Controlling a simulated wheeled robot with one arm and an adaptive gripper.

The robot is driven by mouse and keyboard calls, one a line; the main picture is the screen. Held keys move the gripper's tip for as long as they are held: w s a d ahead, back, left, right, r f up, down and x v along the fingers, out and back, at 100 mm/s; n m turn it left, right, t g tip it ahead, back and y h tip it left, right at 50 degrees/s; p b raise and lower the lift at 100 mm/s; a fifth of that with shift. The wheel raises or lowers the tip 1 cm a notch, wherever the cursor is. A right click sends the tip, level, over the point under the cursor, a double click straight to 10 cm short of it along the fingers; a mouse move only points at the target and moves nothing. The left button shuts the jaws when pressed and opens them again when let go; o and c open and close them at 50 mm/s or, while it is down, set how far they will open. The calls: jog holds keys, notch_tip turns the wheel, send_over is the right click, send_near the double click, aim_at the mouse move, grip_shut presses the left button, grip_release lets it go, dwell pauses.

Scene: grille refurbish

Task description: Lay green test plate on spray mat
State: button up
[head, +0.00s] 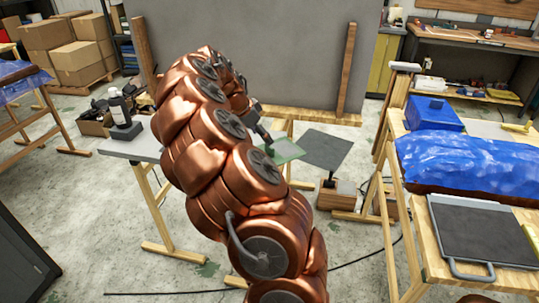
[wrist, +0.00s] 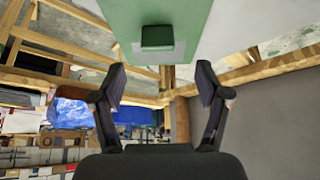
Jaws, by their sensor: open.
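The green test plate (head: 287,151) lies at the right end of a pale grey tabletop (head: 138,150) in the head view, partly behind my arm. In the wrist view the plate (wrist: 190,14) fills the top middle, with a darker green block (wrist: 157,37) on its face. My gripper (wrist: 161,83) is open and empty, with the block beyond the fingertips and roughly centred between them. In the head view my gripper (head: 264,131) is close to the plate, mostly hidden by my arm. A dark grey square sheet (head: 326,149) is right of the plate; I cannot tell whether it is the spray mat.
A large grey panel (head: 262,50) with wooden posts stands behind the table. At right, a wooden bench carries a blue box (head: 433,112), a blue-wrapped bundle (head: 465,160) and a dark handled tray (head: 485,232). A cable crosses the floor.

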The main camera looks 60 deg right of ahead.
aim_at(270, 150)
jog(key=shift+a+p+x, duration=0.2)
jog(key=shift+p+x, duration=0.4)
jog(key=shift+x, duration=2.75)
jog(key=shift+f, duration=0.1)
jog(key=shift+c, duration=0.3)
grip_shut()
